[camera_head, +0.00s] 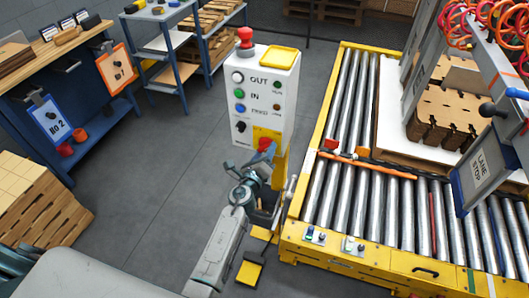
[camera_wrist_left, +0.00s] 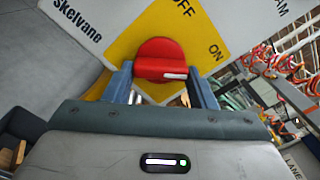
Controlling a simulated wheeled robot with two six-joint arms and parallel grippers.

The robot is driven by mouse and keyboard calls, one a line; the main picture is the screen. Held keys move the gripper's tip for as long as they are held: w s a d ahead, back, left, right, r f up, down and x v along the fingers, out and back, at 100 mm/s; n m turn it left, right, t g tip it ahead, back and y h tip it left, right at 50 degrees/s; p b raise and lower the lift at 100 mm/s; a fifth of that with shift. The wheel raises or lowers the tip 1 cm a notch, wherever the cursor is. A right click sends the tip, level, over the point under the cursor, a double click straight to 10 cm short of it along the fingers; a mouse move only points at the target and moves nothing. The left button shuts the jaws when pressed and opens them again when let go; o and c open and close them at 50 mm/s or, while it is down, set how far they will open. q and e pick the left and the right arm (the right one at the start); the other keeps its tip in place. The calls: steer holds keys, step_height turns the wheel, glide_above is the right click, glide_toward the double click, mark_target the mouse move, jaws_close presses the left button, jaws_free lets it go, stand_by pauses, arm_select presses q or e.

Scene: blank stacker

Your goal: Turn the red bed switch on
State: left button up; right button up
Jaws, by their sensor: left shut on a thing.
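The red bed switch (camera_head: 265,144) is a red knob on a yellow plate (camera_head: 259,132), low on the white control box (camera_head: 262,95). In the left wrist view the red knob (camera_wrist_left: 160,52) shows large, with a white bar on its lower right part. OFF is printed above it and ON to its right on the yellow plate (camera_wrist_left: 132,40). My left gripper (camera_head: 264,154) is at the knob, and its blue fingers (camera_wrist_left: 160,73) stand on both sides of it, shut on it. The fingertips' contact is partly hidden. My right gripper is not in view.
A red mushroom button (camera_head: 245,36) and a yellow tray (camera_head: 279,57) are on top of the box. A yellow-framed roller conveyor (camera_head: 340,110) with an orange bar (camera_head: 368,164) stands at right. A blue workbench (camera_head: 70,75) is at left. Grey floor (camera_head: 160,160) lies clear between.

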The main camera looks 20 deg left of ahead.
arm_select(q)
steer(key=o, duration=1)
steer(key=shift+s+a, duration=0.15)
steer(key=shift+s, duration=2.6)
steer(key=shift+s+a, duration=0.1)
steer(key=shift+s, duration=2.6)
